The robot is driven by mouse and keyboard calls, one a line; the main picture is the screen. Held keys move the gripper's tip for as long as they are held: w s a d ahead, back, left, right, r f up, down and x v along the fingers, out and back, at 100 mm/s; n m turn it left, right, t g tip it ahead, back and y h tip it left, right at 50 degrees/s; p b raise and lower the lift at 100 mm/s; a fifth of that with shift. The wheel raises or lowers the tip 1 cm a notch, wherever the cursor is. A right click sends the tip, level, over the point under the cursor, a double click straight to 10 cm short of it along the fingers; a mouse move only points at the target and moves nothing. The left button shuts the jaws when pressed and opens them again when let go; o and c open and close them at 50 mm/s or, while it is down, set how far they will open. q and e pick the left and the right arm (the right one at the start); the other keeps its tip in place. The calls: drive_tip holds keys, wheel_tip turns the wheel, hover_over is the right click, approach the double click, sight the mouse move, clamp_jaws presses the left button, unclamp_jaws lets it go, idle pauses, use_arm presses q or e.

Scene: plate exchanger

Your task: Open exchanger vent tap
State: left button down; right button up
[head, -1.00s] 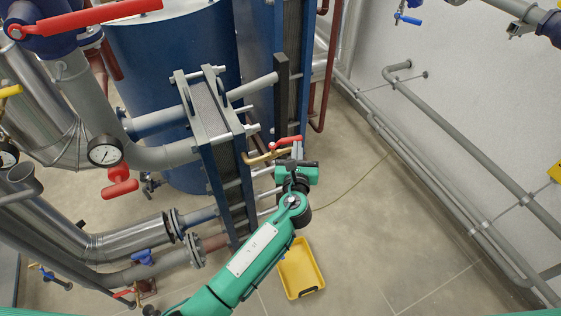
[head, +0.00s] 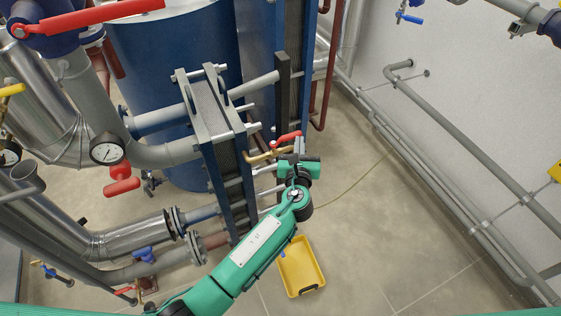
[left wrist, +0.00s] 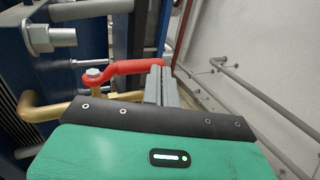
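The vent tap has a red lever (head: 287,137) on a brass pipe (head: 262,156) at the right side of the near exchanger frame. My left gripper (head: 299,145) is at the free end of this lever. In the left wrist view the red lever (left wrist: 128,67) runs right from its bolt, and its end meets the grey fingers (left wrist: 161,84). The fingers look close together, with only a narrow gap. Whether the lever lies between them or only against them is hard to see. The brass pipe (left wrist: 42,108) is partly hidden by my gripper body. My right gripper is out of view.
The blue-framed plate exchanger (head: 215,130) stands just left of my gripper. A yellow tray (head: 301,268) lies on the floor below my arm. Grey pipes (head: 455,160) run along the right wall. The floor between is mostly clear.

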use_arm(q)
drive_tip(key=s+b, duration=0.2)
drive_tip(key=s, duration=1.1)
drive_tip(key=shift+s+a, duration=0.4)
drive_tip(key=shift+a, duration=0.05)
